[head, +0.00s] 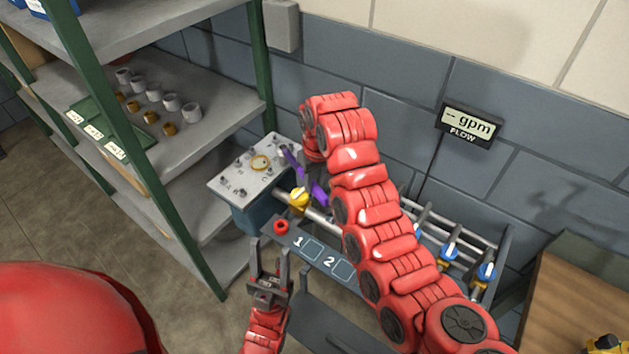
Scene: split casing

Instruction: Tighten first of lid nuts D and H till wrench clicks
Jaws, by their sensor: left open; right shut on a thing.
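The casing's grey lid (232,180) sits on a blue-grey body (257,212), with several small nuts around its edge and a yellow ring (260,163) on top. The lettering is too small to tell which nuts are D and H. A purple wrench (319,194) slants down to the right, its upper end at the lid's right edge. My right gripper (303,180) is shut on the wrench and mostly hidden by its arm. I cannot tell whether the wrench is seated on a nut. My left gripper (268,256) is open and empty, pointing up in front of the bench.
A yellow valve (299,196) and a red knob (281,227) are close to the casing. Panel (320,262) has boxes 1 and 2. Blue-handled valves (449,250) stand right. Shelving (195,150) flanks the left. The flow display (469,123) shows a dash.

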